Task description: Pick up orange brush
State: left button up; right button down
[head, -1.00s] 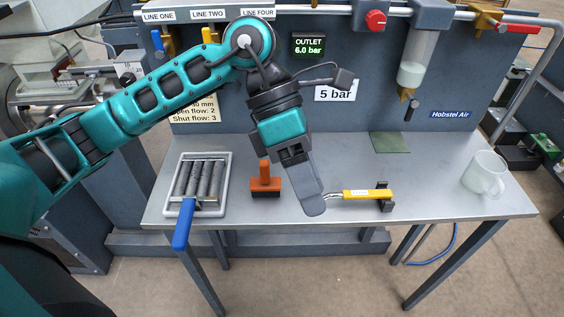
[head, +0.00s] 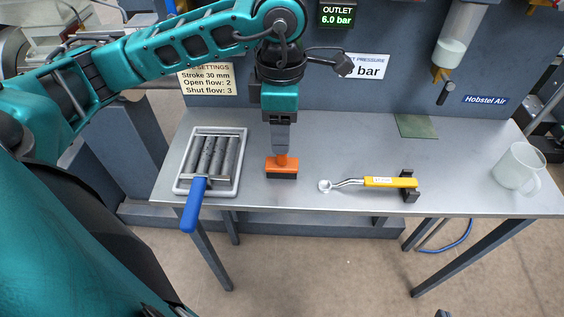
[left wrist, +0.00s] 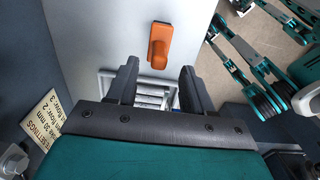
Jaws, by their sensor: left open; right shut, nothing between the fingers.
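The orange brush (head: 282,163) stands upright on the grey bench, with its handle up and dark bristles down, just right of the roller tray. My left gripper (head: 281,148) points down at the brush, its fingers overlapping the handle top in the head view. In the left wrist view the left gripper (left wrist: 159,66) is open with nothing between its fingers. The orange brush (left wrist: 159,44) lies just beyond the fingertips there, with its handle toward the gap. Whether the fingers touch it cannot be told.
A white-framed tray (head: 237,178) with dark rollers and a blue handle (head: 194,205) sits left of the brush. A yellow-handled tool (head: 390,182) rests on a dark holder to the right. A white mug (head: 518,167) stands at the far right.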

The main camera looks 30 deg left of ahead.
aim_at(282, 159)
pick_arm(q)
notch_tip(282, 159, down, 5)
jog(key=shift+w+r, duration=0.1)
grip_shut()
dwell(0.5)
